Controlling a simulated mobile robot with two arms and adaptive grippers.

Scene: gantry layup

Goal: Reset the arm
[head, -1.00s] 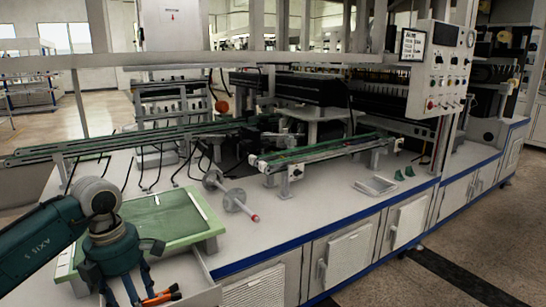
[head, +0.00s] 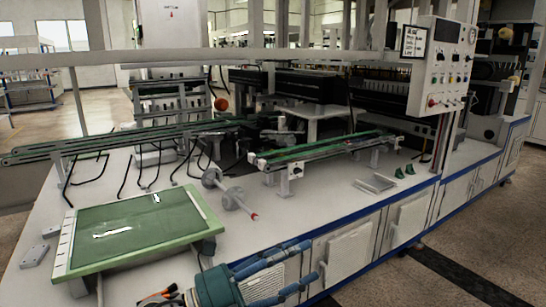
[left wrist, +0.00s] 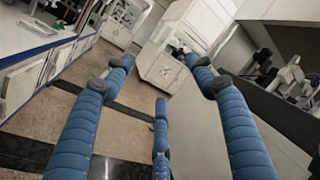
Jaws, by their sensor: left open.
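My left gripper (head: 311,261) is at the bottom middle of the head view, in front of the bench's front cabinets. Its blue padded fingers point right and are spread apart. In the left wrist view the left gripper (left wrist: 160,75) is open, with nothing between the fingers and the floor and cabinets beyond. My right gripper is in neither view.
A green-topped tray (head: 140,228) stands on the bench at left. A spindle with discs (head: 229,193) lies right of it, before a green-belted conveyor (head: 325,148). Orange-handled tools (head: 160,297) lie at the bottom edge. Floor (head: 450,270) is clear at right.

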